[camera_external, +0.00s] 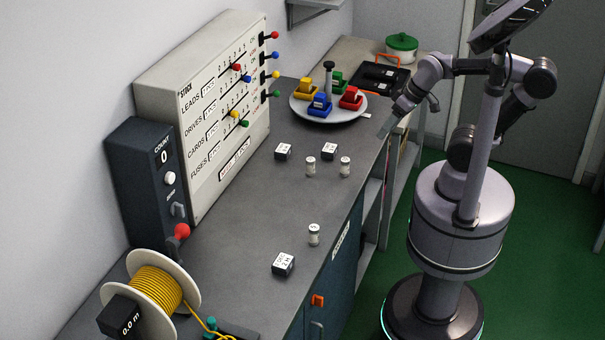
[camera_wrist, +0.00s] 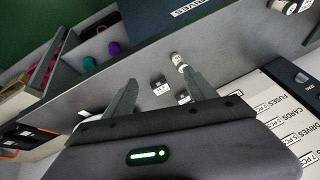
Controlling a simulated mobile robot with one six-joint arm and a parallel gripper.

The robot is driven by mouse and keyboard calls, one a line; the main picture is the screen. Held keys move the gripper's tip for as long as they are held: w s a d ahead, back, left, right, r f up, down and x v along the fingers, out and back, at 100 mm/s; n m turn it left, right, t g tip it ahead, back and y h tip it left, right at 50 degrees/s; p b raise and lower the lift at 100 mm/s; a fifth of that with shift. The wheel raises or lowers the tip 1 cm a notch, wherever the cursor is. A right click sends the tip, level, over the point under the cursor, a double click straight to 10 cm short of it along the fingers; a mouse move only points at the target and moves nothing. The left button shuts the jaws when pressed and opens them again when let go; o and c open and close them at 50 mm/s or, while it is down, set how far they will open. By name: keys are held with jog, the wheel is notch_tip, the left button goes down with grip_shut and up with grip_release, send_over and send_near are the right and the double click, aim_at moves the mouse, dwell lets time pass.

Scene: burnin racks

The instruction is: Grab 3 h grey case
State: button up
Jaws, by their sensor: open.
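Small dark grey cases with white labelled tops stand on the grey bench. In the external view one case (camera_external: 283,152) is at the back left, one (camera_external: 329,151) at the back right, and one (camera_external: 284,264) nearer the front, its label seeming to read 2 H. The back labels are too small to read, so I cannot tell which is 3 H. My gripper (camera_external: 391,122) is open and empty, past the bench's right edge, apart from the cases. In the wrist view two cases, one (camera_wrist: 160,88) and another (camera_wrist: 183,98), appear beyond the open fingers (camera_wrist: 158,78).
Small pale cylinders (camera_external: 310,166), (camera_external: 345,167), (camera_external: 314,235) stand near the cases. A round tray (camera_external: 300,103) of coloured pieces is behind. A switch panel (camera_external: 205,110) and cable reel (camera_external: 155,290) line the left.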

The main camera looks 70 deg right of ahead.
jog(key=w+r+n+g+p, duration=0.1)
jog(key=w+r+n+p, duration=0.3)
jog(key=w+r+n, duration=0.15)
jog(key=n+g+h+p, duration=0.2)
jog(key=n+g+p, duration=0.2)
jog(key=n, duration=1.1)
send_over(330, 148)
notch_tip(330, 148, down, 13)
jog(key=shift+f, duration=0.1)
notch_tip(330, 148, down, 6)
jog(key=b, duration=0.3)
jog(key=shift+w, duration=0.1)
jog(key=shift+c, duration=0.8)
grip_shut()
